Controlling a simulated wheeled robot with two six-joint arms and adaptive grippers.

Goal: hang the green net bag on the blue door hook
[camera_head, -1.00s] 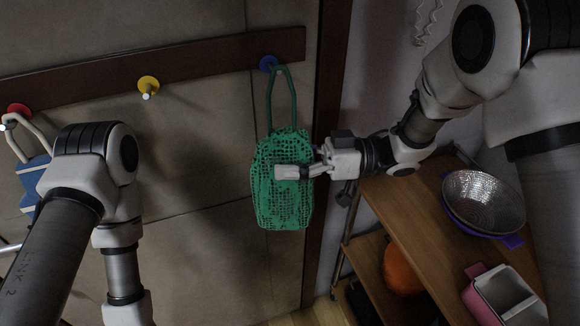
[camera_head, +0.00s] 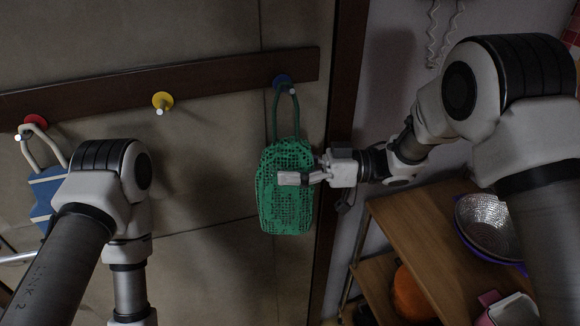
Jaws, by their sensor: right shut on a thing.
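The green net bag (camera_head: 286,215) hangs upright against the panel, its long handle loop pointing up. The blue door hook (camera_head: 282,80) is at the right end of the dark wooden rail (camera_head: 219,80). The top of the handle overlaps the hook's peg in the picture; I cannot tell for sure whether the loop is around the peg or in front of it. My right gripper (camera_head: 296,179) comes in from the right and is shut on the bag's upper body. My left arm shows at the lower left, but its gripper is out of view.
A yellow hook (camera_head: 162,102) on the rail is empty. A red hook (camera_head: 35,122) holds a blue and white striped bag (camera_head: 45,192), partly behind my left arm. At right, a wooden shelf (camera_head: 412,228) bears a metal colander (camera_head: 489,226); an orange object (camera_head: 409,295) sits below.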

